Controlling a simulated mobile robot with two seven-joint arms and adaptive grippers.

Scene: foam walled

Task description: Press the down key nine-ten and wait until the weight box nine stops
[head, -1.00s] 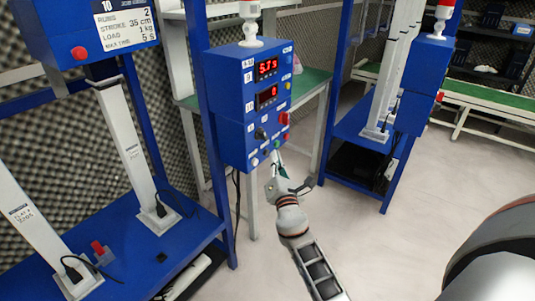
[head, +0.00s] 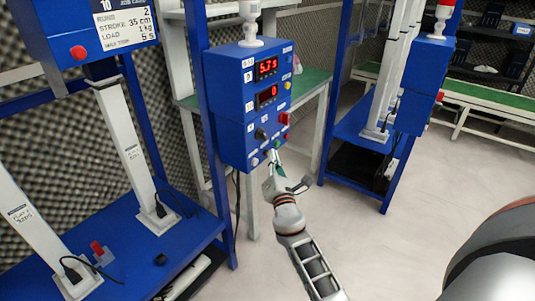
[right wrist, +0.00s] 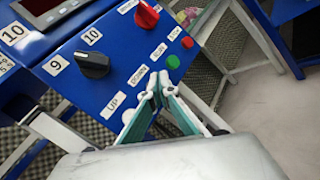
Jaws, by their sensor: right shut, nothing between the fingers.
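My right gripper (head: 274,166) is shut and empty, just below and in front of the blue control box. In the right wrist view its teal-padded fingertips (right wrist: 154,86) are together close to the lower panel, beside the DOWN label (right wrist: 138,75). They hide the down key; I cannot tell whether they touch it. The UP label (right wrist: 115,102) is left of the fingers. The control box (head: 240,72) shows two red displays, the upper reading about 5.75 and the lower 0. A blue box marked 10 (head: 84,38) hangs at upper left. I cannot identify weight box nine. My left gripper is out of view.
A blue bench (head: 130,250) with two pale slanted posts (head: 135,150) stands at left. The floor (head: 410,230) at right is clear.

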